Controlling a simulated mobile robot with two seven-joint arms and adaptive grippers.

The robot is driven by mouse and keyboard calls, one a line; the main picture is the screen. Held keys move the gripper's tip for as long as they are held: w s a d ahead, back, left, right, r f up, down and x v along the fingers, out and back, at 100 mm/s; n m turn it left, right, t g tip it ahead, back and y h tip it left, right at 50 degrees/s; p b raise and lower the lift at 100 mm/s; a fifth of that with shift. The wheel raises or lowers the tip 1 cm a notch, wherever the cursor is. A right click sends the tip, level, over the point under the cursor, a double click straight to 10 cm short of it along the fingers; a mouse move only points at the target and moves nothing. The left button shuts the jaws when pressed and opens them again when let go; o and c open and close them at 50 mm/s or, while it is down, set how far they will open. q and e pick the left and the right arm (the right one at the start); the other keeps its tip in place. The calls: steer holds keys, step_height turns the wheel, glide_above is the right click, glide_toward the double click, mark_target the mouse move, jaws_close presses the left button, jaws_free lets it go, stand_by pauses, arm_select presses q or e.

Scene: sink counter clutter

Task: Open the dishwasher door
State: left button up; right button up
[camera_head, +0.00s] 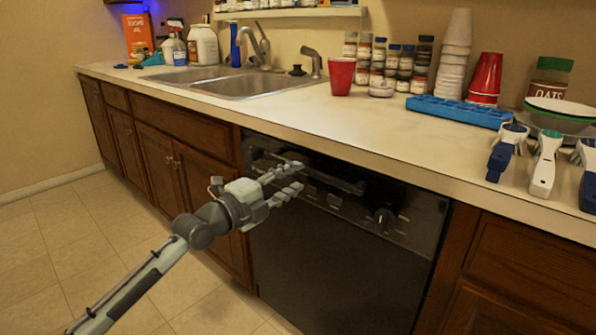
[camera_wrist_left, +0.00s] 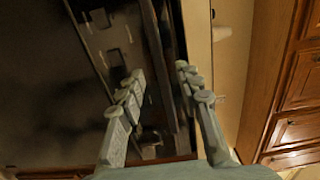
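The dishwasher (camera_head: 335,265) has a dark front and stands under the counter, right of the wooden cabinets. Its door looks shut. Its control panel (camera_head: 335,200) has buttons and a round knob, with a dark recess along the top. My left gripper (camera_head: 297,178) is in front of the panel's upper left part, with its fingers apart and nothing seen between them. In the left wrist view the fingers of the left gripper (camera_wrist_left: 158,80) are open on either side of the door's top edge region; I cannot tell whether they touch it. My right gripper is not in view.
The counter (camera_head: 330,118) overhangs the dishwasher just above my left gripper. A sink (camera_head: 240,82), a red cup (camera_head: 341,76), jars, a blue tray (camera_head: 458,111) and stacked cups stand on it. The tiled floor (camera_head: 60,250) in front looks clear.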

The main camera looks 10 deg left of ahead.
mark_target(306, 172)
arm_select(q)
steer(key=x, duration=0.4)
steer(key=shift+w+d+r, duration=0.1)
steer(key=shift+w, duration=0.1)
steer(key=shift+w+d, duration=0.35)
steer(key=shift+w, duration=0.2)
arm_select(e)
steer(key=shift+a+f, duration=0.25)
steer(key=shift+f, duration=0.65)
arm_select(q)
jaws_close()
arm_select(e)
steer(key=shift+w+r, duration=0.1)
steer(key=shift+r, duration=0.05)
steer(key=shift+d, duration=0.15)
